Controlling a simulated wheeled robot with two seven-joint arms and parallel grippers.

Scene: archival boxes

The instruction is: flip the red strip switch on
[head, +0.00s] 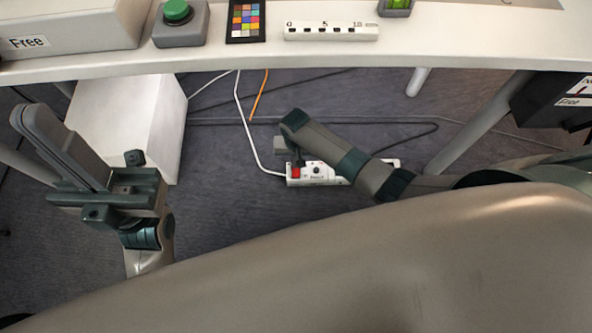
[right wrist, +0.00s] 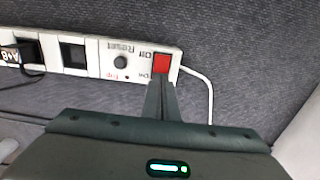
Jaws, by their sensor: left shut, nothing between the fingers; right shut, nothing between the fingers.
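A white power strip (head: 322,182) lies on the grey carpet under the table; it also shows in the right wrist view (right wrist: 104,58). Its red switch (head: 296,174) is at the left end in the head view. In the right wrist view the red switch (right wrist: 161,62) sits between the "Off" and "On" labels, beside a round Reset button (right wrist: 120,62). My right gripper (right wrist: 160,82) is shut and empty, its tips at the "On" edge of the switch. I cannot tell whether they touch it. My left gripper (head: 27,116) is shut and empty, raised at the left.
A white box (head: 122,118) stands below at left. White and orange cables run across the carpet near the strip.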

